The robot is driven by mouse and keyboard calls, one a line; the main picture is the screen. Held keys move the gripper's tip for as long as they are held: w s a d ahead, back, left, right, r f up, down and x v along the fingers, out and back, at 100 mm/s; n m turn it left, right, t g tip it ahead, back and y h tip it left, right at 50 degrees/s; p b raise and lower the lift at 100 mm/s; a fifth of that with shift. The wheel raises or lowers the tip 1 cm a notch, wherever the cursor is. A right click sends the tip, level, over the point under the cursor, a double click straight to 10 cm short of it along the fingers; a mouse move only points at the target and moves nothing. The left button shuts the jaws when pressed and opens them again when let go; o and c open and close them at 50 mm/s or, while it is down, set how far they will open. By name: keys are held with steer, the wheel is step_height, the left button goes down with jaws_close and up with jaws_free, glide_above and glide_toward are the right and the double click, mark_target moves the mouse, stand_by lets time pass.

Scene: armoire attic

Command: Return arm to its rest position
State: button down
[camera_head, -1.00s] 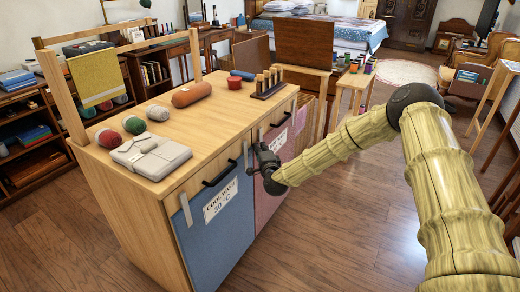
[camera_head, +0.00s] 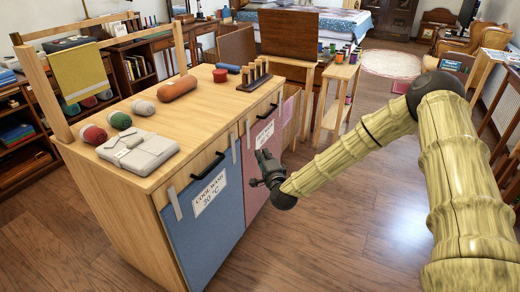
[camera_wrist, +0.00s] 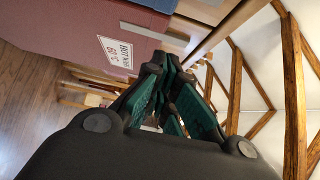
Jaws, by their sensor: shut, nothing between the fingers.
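My arm (camera_head: 350,150) reaches in from the right of the head view, with a wood-like textured surface and dark joints. My gripper (camera_head: 262,162) is at its far end, in front of the wooden cabinet (camera_head: 190,120), close to the pink hamper front. In the wrist view my gripper (camera_wrist: 170,72) shows dark fingers with green pads, drawn together with nothing held. Whether it touches the cabinet cannot be told from these views.
The cabinet has a blue front (camera_head: 205,220) labelled cool wash and a pink front (camera_head: 257,185), also seen in the wrist view (camera_wrist: 85,35). Black handles (camera_head: 207,166) stick out. A stool (camera_head: 340,90) stands behind. The wooden floor (camera_head: 330,235) is clear below my arm.

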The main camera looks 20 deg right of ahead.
steer(key=s+a+f+n+g+y, duration=0.2)
steer(key=s+a+f+n+g, duration=0.25)
steer(key=s+f, duration=0.65)
steer(key=s+a+f+n+g+y, duration=0.1)
steer(key=s+a+f+n+g, duration=0.4)
steer(key=s+f, duration=0.65)
steer(key=s+f+n+g, duration=0.3)
steer(key=s+f, duration=0.2)
steer(key=s, duration=0.8)
steer(key=s+d+n+g+h, duration=0.2)
steer(key=s+d+n+g, duration=0.15)
steer(key=s, duration=0.65)
steer(key=s+d+n+g+h, duration=0.15)
steer(key=s+d, duration=0.25)
steer(key=s, duration=0.7)
step_height(320, 180, up, 15)
steer(key=p, duration=1.6)
steer(key=shift+w+a+r+p, duration=0.2)
steer(key=shift+w+a+p, duration=0.1)
steer(key=shift+w+p, duration=0.05)
steer(key=shift+g+y, duration=0.25)
